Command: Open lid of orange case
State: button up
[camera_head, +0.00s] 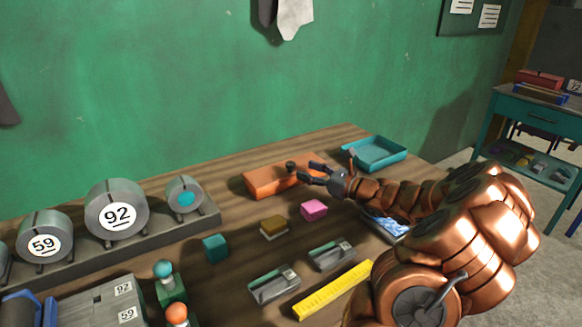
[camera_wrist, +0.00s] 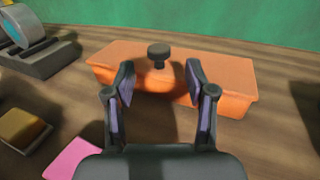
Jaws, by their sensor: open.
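The orange case (camera_head: 266,181) lies closed on the wooden table near the back wall. In the wrist view the orange case (camera_wrist: 225,75) spans the upper middle, with a dark round knob (camera_wrist: 159,53) standing up from its lid. My gripper (camera_head: 303,170) reaches in from the right, close to the case. In the wrist view my gripper (camera_wrist: 160,82) is open, its two fingers apart in front of the knob, with nothing between them. The knob is beyond the fingertips and looks untouched. In the head view my gripper hides part of the case.
A teal tray (camera_head: 400,155) stands behind my arm. A pink block (camera_head: 314,210), a yellow-brown block (camera_head: 274,228) and a teal cube (camera_head: 215,248) lie in front of the case. A grey rack with numbered discs (camera_head: 117,212) stands left. A yellow bar (camera_head: 333,290) lies near the front.

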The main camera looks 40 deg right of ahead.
aim_at(295, 166)
jog(key=shift+x, duration=3.35)
jog(key=shift+a, duration=0.1)
jog(key=shift+c, duration=0.2)
grip_shut()
